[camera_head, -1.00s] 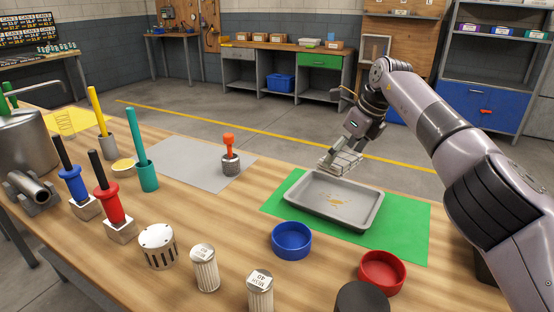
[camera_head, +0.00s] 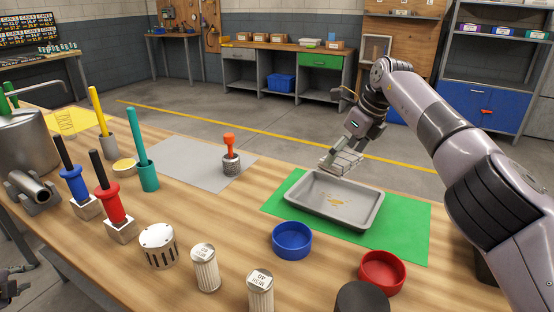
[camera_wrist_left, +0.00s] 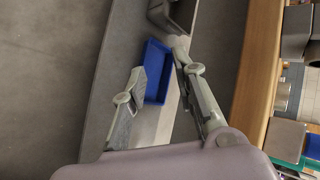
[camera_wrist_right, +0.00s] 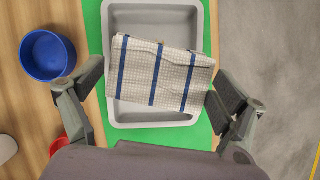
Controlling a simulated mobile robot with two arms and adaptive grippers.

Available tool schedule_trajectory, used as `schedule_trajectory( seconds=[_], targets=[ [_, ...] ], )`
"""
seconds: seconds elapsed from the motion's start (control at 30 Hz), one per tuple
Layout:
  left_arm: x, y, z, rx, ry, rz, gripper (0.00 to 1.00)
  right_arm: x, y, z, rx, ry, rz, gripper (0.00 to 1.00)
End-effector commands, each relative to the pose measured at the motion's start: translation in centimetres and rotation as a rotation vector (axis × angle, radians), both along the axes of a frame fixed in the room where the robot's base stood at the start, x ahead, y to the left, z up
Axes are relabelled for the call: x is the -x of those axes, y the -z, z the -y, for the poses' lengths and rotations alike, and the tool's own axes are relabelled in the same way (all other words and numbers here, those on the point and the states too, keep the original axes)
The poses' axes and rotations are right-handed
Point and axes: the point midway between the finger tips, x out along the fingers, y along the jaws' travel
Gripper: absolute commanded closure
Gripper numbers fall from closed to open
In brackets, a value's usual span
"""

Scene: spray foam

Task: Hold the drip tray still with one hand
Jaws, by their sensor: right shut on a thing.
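The grey drip tray (camera_head: 334,203) lies on a green mat (camera_head: 412,245) at the right of the bench, with a small brownish patch on its floor. My right gripper (camera_head: 345,162) is at the tray's far side. In the right wrist view it (camera_wrist_right: 160,85) is shut on a folded white checked cloth with blue stripes (camera_wrist_right: 155,75), held across its fingers above the tray (camera_wrist_right: 145,20). The cloth hides part of the tray. My left gripper (camera_wrist_left: 165,78) is open and empty beside the bench edge, away from the tray; a dark part of it (camera_head: 10,288) shows at the head view's lower left.
A blue bowl (camera_head: 292,240) and a red bowl (camera_head: 382,271) stand just in front of the mat. Filter-like cylinders (camera_head: 205,268) and tools in holders (camera_head: 110,205) stand to the left. A grey mat (camera_head: 190,160) is mostly clear. A blue bin (camera_wrist_left: 157,72) lies below my left gripper.

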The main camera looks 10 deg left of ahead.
Motion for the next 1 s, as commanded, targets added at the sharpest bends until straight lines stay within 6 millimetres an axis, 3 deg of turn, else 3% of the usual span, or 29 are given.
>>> schedule_trajectory(
  seconds=[0.27, 0.43, 0.53, 0.77, 0.93, 1.0],
  targets=[
    [-1.0, -6.5, 8.1, 0.79, -0.269, 0.318, 0.73, 0.0, 0.0, 0.0, 0.0, 0.0, 0.0, 0.31],
    [-2.1, -12.3, 12.2, 1.239, -0.361, 0.507, 0.73, 0.0, 0.0, 0.0, 0.0, 0.0, 0.0, 0.31],
    [-3.9, -16.5, 13.8, 1.452, -0.401, 0.609, 0.73, 0.0, 0.0, 0.0, 0.0, 0.0, 0.0, 0.31],
    [-9.8, -25.7, 14.2, 1.546, -0.513, 0.781, 0.73, 0.0, 0.0, 0.0, 0.0, 0.0, 0.0, 0.31],
    [-13.4, -34.4, 13.7, 1.528, -0.583, 0.969, 0.73, 0.0, 0.0, 0.0, 0.0, 0.0, 0.0, 0.31],
    [-15.7, -36.9, 14.1, 1.487, -0.601, 1.006, 0.73, 0.0, 0.0, 0.0, 0.0, 0.0, 0.0, 0.31]
  ],
)
